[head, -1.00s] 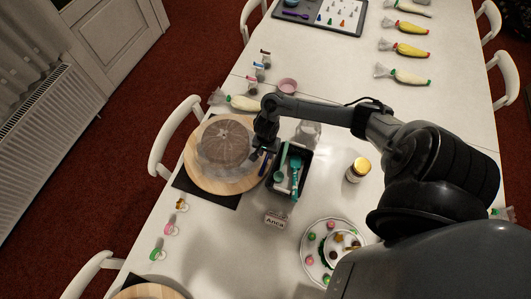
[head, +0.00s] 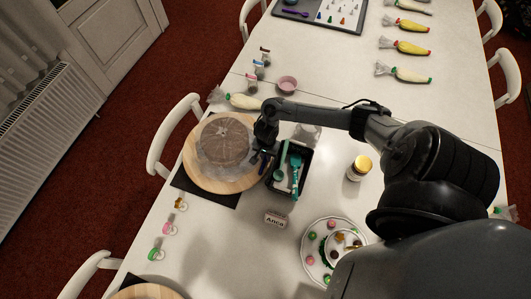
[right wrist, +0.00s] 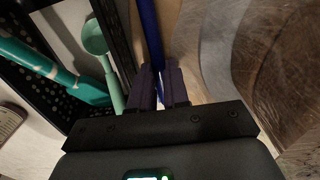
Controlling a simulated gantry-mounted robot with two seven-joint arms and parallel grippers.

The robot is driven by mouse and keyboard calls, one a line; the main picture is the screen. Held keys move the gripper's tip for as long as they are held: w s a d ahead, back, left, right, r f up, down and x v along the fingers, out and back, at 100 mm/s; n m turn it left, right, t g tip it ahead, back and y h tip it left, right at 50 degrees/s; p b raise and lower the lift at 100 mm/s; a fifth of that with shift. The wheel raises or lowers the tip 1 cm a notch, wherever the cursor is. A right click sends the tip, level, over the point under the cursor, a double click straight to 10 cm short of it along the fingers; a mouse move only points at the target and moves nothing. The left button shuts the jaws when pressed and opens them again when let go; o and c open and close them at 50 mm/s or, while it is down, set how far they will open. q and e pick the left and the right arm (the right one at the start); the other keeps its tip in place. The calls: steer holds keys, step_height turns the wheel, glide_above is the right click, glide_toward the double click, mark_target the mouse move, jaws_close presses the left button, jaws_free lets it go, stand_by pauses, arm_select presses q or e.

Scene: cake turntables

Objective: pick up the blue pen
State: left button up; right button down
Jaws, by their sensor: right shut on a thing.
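My right gripper (head: 264,157) is between the brown cake and the black tray in the head view. In the right wrist view, its two dark fingers (right wrist: 160,78) are shut on the blue pen (right wrist: 150,30). The pen runs up from between the fingertips toward the top of that view. In the head view the pen is mostly hidden by the gripper. I cannot tell whether the pen touches anything beneath it. My left gripper is not in view.
The black tray (head: 271,186) with teal and green tools is right of my right gripper. The brown cake (head: 225,140) on a round wooden board (head: 205,181) is left. A gold-lidded jar (head: 359,168), an "Anca" name card (head: 275,220) and a decorated plate (head: 307,250) stand nearby.

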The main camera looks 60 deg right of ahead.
steer(key=shift+r, duration=0.15)
steer(key=shift+r+p, duration=0.3)
steer(key=shift+r, duration=0.2)
step_height(320, 180, up, 3)
steer(key=shift+r+p, duration=0.2)
steer(key=shift+p, duration=0.55)
steer(key=s+d+r+p, duration=0.2)
steer(key=s+d+r, duration=0.4)
steer(key=s+d, duration=0.2)
step_height(320, 180, up, 12)
steer(key=p, duration=1.6)
steer(key=shift+s+r, duration=0.15)
steer(key=shift+r, duration=0.05)
